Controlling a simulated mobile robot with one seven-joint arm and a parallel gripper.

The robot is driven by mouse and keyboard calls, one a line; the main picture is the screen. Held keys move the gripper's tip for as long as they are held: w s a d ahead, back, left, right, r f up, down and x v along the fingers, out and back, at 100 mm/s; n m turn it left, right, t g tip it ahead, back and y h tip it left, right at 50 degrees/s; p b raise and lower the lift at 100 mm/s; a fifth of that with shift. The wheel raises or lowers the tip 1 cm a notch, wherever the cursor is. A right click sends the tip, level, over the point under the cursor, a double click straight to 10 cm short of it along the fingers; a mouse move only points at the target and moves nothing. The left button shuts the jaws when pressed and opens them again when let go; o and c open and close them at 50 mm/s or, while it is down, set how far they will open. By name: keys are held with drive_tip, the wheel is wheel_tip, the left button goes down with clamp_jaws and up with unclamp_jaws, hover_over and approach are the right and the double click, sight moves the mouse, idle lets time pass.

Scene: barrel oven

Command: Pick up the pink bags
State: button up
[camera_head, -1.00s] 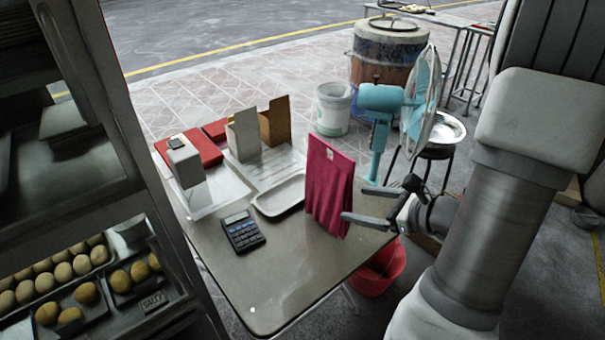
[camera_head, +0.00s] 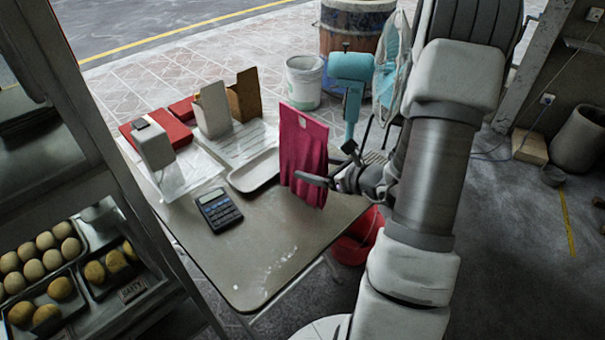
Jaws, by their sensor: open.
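The pink bags (camera_head: 301,150) stand upright as one flat magenta stack near the right edge of the table (camera_head: 262,262). My gripper (camera_head: 318,172) is open at the right side of the stack. Its near finger passes in front of the bags and overlaps their middle in the picture. The far finger is mostly hidden, seemingly behind the bags. I cannot tell whether either finger touches them.
A calculator (camera_head: 218,209), a metal tray (camera_head: 254,170) and upright boxes (camera_head: 212,108) stand left of the bags. A red bucket (camera_head: 352,247) is below the table's right edge. A bread shelf (camera_head: 100,240) fills the left.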

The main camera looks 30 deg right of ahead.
sight(303, 164)
drive_tip(key=x, duration=0.5)
drive_tip(key=shift+w+f+b, duration=0.1)
drive_tip(key=shift+w+b, duration=0.05)
drive_tip(key=shift+b, duration=0.2)
clamp_jaws()
